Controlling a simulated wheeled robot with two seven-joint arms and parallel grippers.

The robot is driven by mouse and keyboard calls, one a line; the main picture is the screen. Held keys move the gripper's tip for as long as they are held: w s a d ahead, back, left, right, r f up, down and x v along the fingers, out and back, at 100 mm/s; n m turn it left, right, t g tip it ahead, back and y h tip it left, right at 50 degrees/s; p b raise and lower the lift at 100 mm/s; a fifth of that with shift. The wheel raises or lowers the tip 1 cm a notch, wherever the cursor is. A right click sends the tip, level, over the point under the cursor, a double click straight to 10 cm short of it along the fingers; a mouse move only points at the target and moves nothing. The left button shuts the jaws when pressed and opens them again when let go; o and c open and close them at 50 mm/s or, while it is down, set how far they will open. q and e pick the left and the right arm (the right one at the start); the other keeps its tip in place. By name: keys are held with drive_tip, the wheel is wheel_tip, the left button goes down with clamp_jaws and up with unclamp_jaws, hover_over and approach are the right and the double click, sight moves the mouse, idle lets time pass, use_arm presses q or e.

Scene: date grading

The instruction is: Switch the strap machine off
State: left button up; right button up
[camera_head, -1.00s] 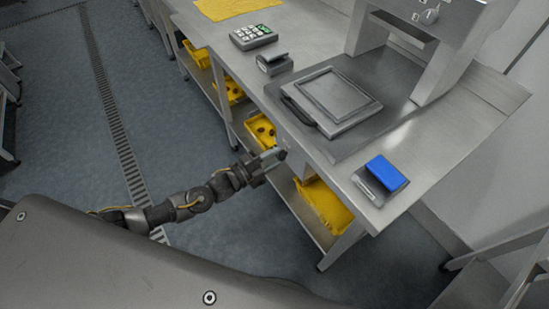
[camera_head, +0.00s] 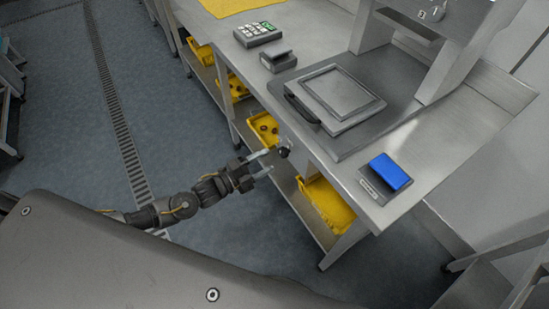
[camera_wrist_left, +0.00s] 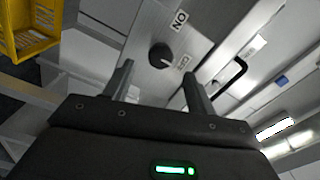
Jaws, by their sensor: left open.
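The strap machine (camera_head: 338,92) is a grey unit with a framed plate and dark handle, set in the steel bench. A black rotary knob (camera_head: 284,152) is on the bench's front face below it. In the left wrist view the knob (camera_wrist_left: 158,55) lies between an ON label (camera_wrist_left: 180,19) and a second label (camera_wrist_left: 184,62), apparently OFF. A pale mark shows on the knob's lower right; its exact setting is unclear. My left gripper (camera_head: 268,161) is open and empty, just short of the knob. In the left wrist view its fingers (camera_wrist_left: 158,72) straddle the knob's line, apart from it.
A blue-topped device (camera_head: 390,171) sits near the bench's front corner. A keypad (camera_head: 260,33) and a small grey device (camera_head: 278,60) stand farther back. Yellow crates (camera_head: 326,203) fill the shelf below the bench. The floor (camera_head: 60,130) at left is clear.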

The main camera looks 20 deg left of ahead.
use_arm(q)
drive_tip(key=v, duration=0.5)
drive_tip(key=shift+s+a+b, duration=0.25)
drive_tip(key=shift+s+b, duration=0.05)
drive_tip(key=shift+s, duration=0.05)
use_arm(e)
drive_tip(key=shift+w+d+f, duration=0.15)
drive_tip(key=shift+d+f, duration=0.2)
drive_tip(key=shift+d, duration=0.35)
drive_tip(key=shift+a, duration=0.25)
